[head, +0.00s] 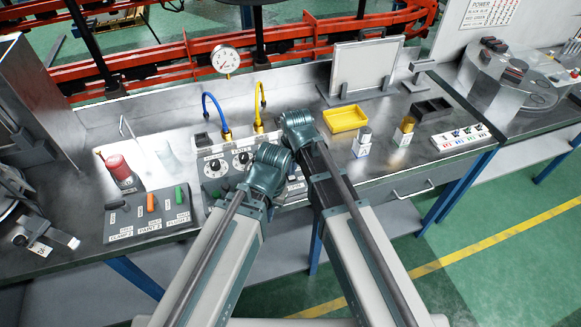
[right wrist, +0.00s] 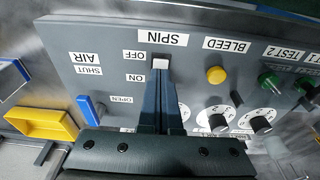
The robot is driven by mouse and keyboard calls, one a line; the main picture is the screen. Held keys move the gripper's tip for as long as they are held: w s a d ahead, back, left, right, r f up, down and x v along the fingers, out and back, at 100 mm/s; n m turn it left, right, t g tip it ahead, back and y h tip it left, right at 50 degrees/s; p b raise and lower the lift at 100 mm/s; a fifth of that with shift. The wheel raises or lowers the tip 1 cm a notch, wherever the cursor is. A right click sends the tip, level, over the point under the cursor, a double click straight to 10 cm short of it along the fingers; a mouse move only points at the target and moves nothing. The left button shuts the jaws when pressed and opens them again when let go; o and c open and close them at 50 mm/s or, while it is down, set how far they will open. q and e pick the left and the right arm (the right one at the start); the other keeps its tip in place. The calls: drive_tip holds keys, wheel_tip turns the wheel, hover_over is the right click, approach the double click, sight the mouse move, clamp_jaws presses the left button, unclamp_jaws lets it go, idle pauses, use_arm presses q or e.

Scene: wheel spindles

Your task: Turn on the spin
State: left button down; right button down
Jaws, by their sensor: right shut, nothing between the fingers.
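The spin switch (right wrist: 161,67) has a pale tip and sits under its SPIN label on the grey control panel (right wrist: 205,50), which appears upside down in the right wrist view. OFF and ON labels stand beside it. My right gripper (right wrist: 162,80) is shut and empty, with its fingertips right at the switch; I cannot tell whether they touch it. The fingers hide part of the switch, so its setting is unclear. In the head view the control panel (head: 213,167) is partly covered by my arms. My left gripper's fingers are hidden behind its own arm.
A yellow button (right wrist: 215,75) marked BLEED, knobs and a blue AIR lever (right wrist: 86,106) sit close by on the panel. A yellow tray (head: 345,119) lies right of the panel. A box with coloured levers (head: 151,216) stands at its left.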

sight(292, 178)
wheel_tip(292, 178, up, 14)
drive_tip(key=s+p, duration=0.2)
drive_tip(key=p, duration=1.2)
drive_tip(key=shift+s+d, duration=0.15)
drive_tip(key=shift+d, duration=0.2)
drive_tip(key=shift+f, duration=0.1)
drive_tip(key=shift+w+a, duration=0.2)
drive_tip(key=shift+w, duration=0.55)
